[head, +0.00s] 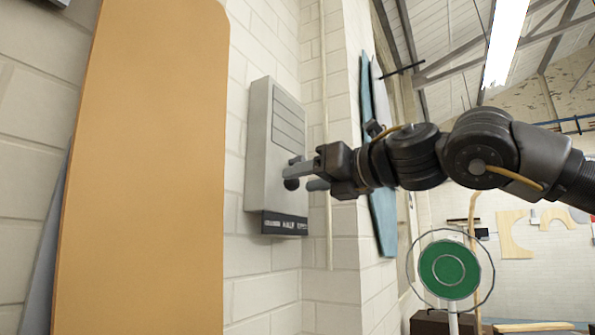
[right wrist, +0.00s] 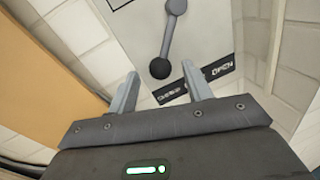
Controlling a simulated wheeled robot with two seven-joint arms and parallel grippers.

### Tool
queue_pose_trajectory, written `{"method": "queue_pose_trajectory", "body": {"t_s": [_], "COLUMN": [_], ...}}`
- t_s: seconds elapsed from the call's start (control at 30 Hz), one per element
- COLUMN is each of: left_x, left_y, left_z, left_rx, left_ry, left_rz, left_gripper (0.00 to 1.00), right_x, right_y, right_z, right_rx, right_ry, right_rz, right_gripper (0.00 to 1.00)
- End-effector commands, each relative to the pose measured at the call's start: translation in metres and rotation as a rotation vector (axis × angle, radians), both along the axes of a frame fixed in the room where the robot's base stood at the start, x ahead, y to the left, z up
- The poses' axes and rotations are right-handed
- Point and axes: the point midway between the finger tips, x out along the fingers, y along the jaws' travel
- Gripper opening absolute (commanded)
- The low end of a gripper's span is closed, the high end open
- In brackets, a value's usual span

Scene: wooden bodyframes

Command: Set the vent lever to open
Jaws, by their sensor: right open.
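The vent box (head: 262,150) is a grey panel with slats, fixed to the white brick wall. My right gripper (head: 298,178) is open in front of the box. In the right wrist view the knob shows between the fingertips; I cannot tell whether they touch it. My left gripper is not in view.
A tall orange-tan board (head: 145,170) stands left of the box. Blue boards (head: 379,165) lean against the wall to the right. A green round disc in a ring (head: 449,270) stands at lower right.

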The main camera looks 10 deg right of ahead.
Motion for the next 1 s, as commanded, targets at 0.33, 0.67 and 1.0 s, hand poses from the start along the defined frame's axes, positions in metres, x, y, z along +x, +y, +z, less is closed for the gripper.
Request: {"method": "queue_pose_trajectory", "body": {"t_s": [0.33, 0.67, 1.0], "left_x": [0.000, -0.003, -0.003], "left_y": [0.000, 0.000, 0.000], "left_z": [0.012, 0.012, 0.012], "left_rx": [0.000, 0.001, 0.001], "left_ry": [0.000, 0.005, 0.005], "left_rz": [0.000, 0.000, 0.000], "left_gripper": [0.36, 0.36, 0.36], "right_x": [0.019, 0.019, 0.019], "right_y": [0.017, 0.017, 0.017], "right_z": [0.000, 0.000, 0.000], "right_rx": [-0.001, 0.000, 0.000], "right_ry": [0.000, 0.000, 0.000], "right_rz": [-0.002, -0.002, -0.002], "right_gripper": [0.50, 0.35, 0.00]}}
